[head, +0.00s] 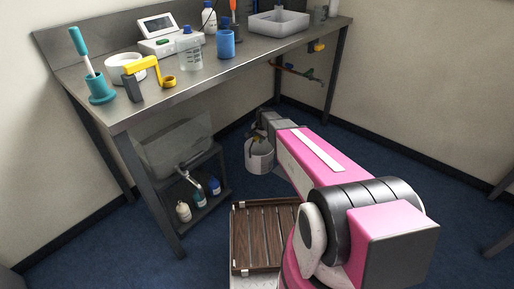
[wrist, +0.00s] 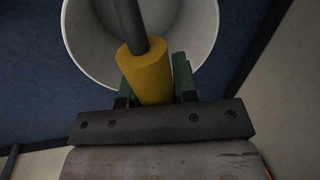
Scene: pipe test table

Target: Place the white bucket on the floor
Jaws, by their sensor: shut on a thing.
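The white bucket (head: 259,158) hangs below or stands under my gripper (head: 260,134), right of the low rack beneath the table. I cannot tell whether its base touches the floor. In the wrist view, the bucket's pale wall and rim (wrist: 86,55) show as a wide round opening beyond the jaws. My gripper (wrist: 155,88) is shut on the bucket's yellow handle grip (wrist: 146,72), with a dark rod running out of it. The blue floor (head: 220,225) shows around the bucket. My arm hides part of the area to its right.
The steel table (head: 230,66) holds a blue cup (head: 226,44), a beaker and other ware. Under it, a low rack (head: 208,192) carries a clear tank (head: 172,145) and bottles. A brown slatted crate (head: 262,236) lies nearer me. Walls meet behind the bucket.

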